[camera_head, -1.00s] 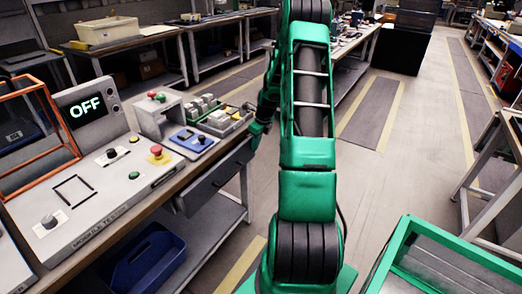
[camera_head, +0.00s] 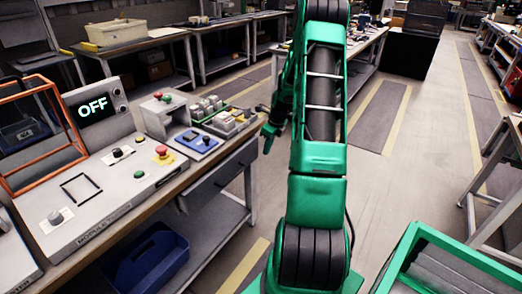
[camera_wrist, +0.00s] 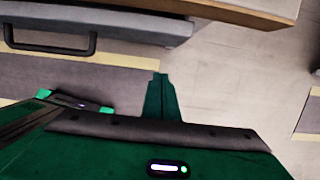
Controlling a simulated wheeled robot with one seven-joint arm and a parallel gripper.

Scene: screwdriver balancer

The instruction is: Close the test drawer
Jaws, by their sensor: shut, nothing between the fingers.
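The test drawer (camera_head: 217,179) is under the front edge of the workbench in the head view. Its grey front band (camera_wrist: 140,27) also crosses the upper left of the wrist view, with a black bar handle (camera_wrist: 50,50) on it. I cannot tell exactly how far the drawer stands out from the bench. My gripper (camera_head: 267,140) is off the right end of the bench, apart from the drawer. In the wrist view its green fingers (camera_wrist: 160,98) are together and empty, over the floor, to the right of the handle and clear of the drawer front.
The bench holds a test panel (camera_head: 105,190) with a screen reading OFF (camera_head: 92,107), a red button and a blue device (camera_head: 196,141). A blue bin (camera_head: 150,258) is on the lower shelf. A green-framed cart (camera_head: 425,235) stands at lower right. Floor beside the bench is clear.

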